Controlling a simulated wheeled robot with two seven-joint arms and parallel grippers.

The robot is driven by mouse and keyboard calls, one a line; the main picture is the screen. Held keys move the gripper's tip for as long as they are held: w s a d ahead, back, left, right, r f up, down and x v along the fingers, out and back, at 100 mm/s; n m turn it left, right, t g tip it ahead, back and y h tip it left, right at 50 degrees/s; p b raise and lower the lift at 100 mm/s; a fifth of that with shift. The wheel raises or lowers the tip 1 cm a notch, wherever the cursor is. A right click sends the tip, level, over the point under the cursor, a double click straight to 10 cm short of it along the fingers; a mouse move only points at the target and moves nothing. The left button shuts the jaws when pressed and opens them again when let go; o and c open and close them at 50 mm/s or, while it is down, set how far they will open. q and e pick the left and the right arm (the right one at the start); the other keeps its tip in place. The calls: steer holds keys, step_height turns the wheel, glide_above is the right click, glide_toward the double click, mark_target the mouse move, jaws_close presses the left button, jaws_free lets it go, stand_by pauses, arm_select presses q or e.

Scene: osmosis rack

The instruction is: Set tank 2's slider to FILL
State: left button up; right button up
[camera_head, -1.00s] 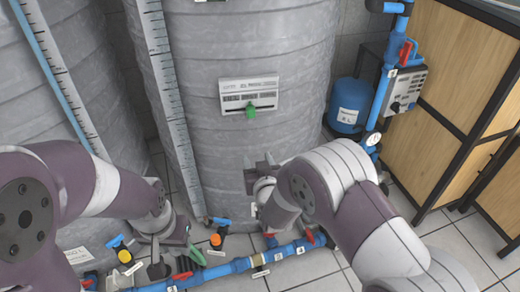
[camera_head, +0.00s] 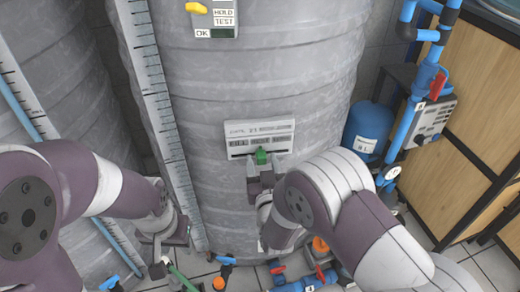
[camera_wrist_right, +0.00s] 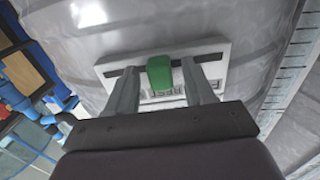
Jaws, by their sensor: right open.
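A white label plate (camera_head: 240,132) with a dark horizontal slot is on the front of the large grey tank (camera_head: 240,85). A green slider knob (camera_head: 261,157) sits near the middle of the slot. The plate's print is too small to read. My right gripper (camera_head: 262,168) is open, its fingertips at the plate on either side of the knob. In the right wrist view the green knob (camera_wrist_right: 160,72) stands between the two fingers, with a gap on both sides. My left gripper (camera_head: 165,262) hangs low at the left, away from the plate; its jaws are unclear.
A panel (camera_head: 213,18) with a yellow slider and the words HOLD and TEST is higher on the tank. A ruler strip (camera_head: 158,100) runs down its left side. Blue pipes with valves (camera_head: 300,282) run along the floor. A blue vessel (camera_head: 368,130) stands at the right.

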mark_target(237, 156)
steer(key=shift+w, duration=0.1)
steer(key=shift+c, duration=0.3)
jaws_close()
steer(key=a, duration=0.4)
steer(key=s+a, duration=0.1)
steer(key=shift+a+b, duration=0.3)
steer(key=shift+a, duration=0.1)
steer(key=shift+c, duration=1.9)
jaws_free()
steer(key=o, duration=0.4)
steer(key=shift+a, duration=0.1)
